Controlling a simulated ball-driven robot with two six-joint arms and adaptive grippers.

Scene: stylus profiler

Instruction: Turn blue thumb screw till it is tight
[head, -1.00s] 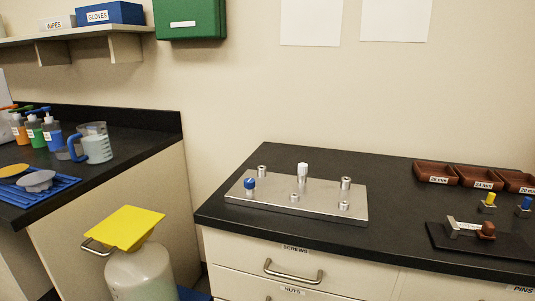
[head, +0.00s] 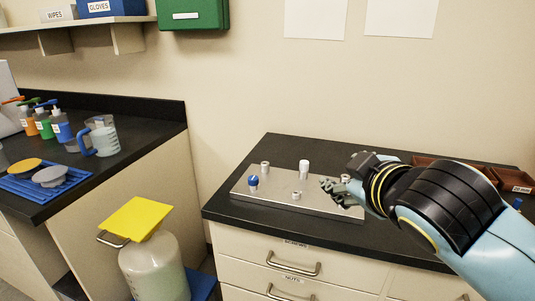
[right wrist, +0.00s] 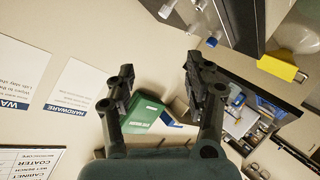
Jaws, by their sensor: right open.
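The blue thumb screw (head: 253,182) stands upright at the left end of the metal plate (head: 275,200) on the black counter. A white-topped screw (head: 304,168) stands near the plate's middle. My right gripper (head: 328,185) is over the plate's right end, to the right of the blue screw and apart from it. In the right wrist view its two fingers (right wrist: 158,85) are spread with nothing between them. The blue screw shows there as a small blue knob (right wrist: 212,42) near the top, beyond the fingers. My left gripper is not in view.
Several metal posts, such as one at the back left (head: 265,167), stand on the plate. Brown trays (head: 430,162) sit behind my right arm. The counter's front left corner is clear.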

